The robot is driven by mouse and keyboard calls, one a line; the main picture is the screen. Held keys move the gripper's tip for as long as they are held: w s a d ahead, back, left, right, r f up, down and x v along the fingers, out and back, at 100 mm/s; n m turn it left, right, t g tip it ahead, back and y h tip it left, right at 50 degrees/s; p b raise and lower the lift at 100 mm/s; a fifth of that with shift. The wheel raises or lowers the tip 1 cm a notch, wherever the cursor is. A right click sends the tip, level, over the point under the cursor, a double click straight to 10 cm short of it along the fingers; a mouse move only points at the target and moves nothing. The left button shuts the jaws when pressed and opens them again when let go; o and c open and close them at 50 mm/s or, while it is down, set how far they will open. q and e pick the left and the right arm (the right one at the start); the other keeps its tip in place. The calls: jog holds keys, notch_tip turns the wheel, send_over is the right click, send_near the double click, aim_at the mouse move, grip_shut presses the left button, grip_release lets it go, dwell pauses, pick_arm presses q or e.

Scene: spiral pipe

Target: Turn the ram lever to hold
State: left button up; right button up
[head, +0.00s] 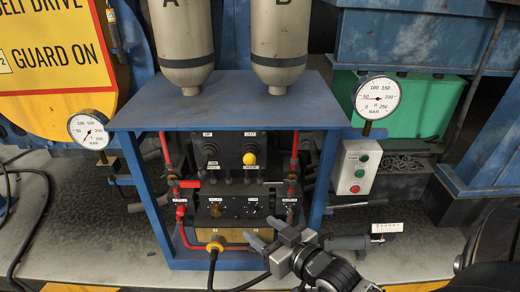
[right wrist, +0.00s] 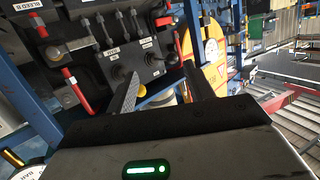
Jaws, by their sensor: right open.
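A black valve block (head: 229,160) stands inside the blue frame. On its front are a black round knob (head: 210,150) and a yellow ball knob (head: 249,158), with small white labels around them. I cannot read which label marks the ram lever or hold. My right gripper (head: 264,232) is open and empty in front of the lower right of the block, below the yellow knob. In the right wrist view the yellow knob (right wrist: 141,91) shows beside the left finger, partly covered by it; I see no contact. My left gripper is not in view.
Two grey cylinders (head: 185,40) stand on the blue frame top (head: 230,105). Red pipes (head: 295,150) flank the block. A gauge (head: 377,97) and a button box (head: 354,167) stand right, another gauge (head: 90,129) left. A black cable (head: 211,270) hangs below the block.

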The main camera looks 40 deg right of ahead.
aim_at(245, 156)
jog(key=w+d+r+m+t+h, duration=0.1)
jog(key=w+d+r+t+h, duration=0.15)
jog(key=d+r, duration=0.45)
jog(key=shift+y, duration=0.35)
jog(key=w, duration=1.6)
jog(key=shift+f, duration=0.15)
jog(key=shift+d, duration=0.1)
jog(key=shift+f, duration=0.1)
grip_shut()
